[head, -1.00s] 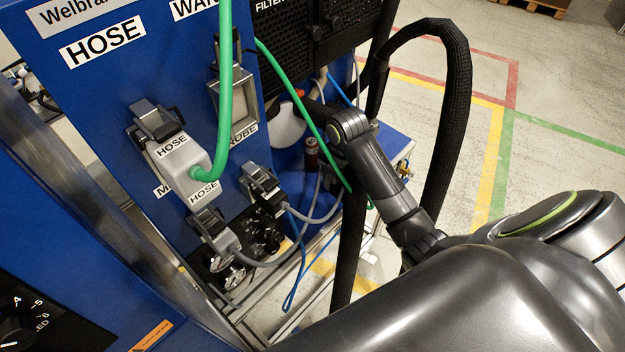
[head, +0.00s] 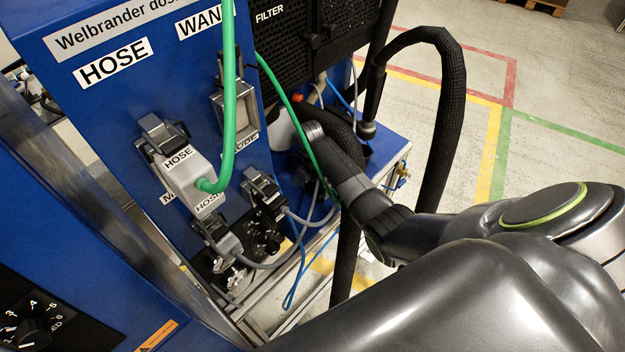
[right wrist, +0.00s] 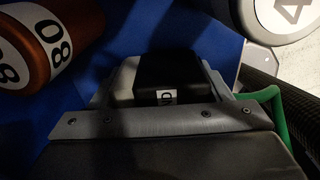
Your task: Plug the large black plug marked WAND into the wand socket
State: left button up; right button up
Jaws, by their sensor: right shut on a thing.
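The wand socket (head: 231,108) is a grey rectangular frame on the blue cabinet, below the WAND label (head: 205,21). The green hose partly covers it, and I see no plug in it. The black plug (right wrist: 168,72) shows in the right wrist view, with the letters "ND" of its label visible. My right gripper (right wrist: 168,88) is shut on this plug. In the head view, my right arm reaches behind the green hose, low and to the right of the socket. The fingertips and plug are hidden there. My left gripper is in no view.
A grey HOSE plug (head: 187,172) sits in the socket left of the wand socket, with a green hose (head: 229,110) arching from it. Smaller grey plugs and cables hang below. A thick black hose (head: 452,110) loops at right. The wrist view shows an orange cylinder (right wrist: 45,45) close by.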

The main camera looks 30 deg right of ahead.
jog(key=shift+w+a+r, duration=0.1)
jog(key=shift+w+r, duration=0.05)
jog(key=shift+w, duration=0.05)
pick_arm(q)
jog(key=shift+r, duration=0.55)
pick_arm(e)
jog(key=shift+f, duration=0.2)
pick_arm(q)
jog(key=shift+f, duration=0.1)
pick_arm(e)
jog(key=o, duration=1.1)
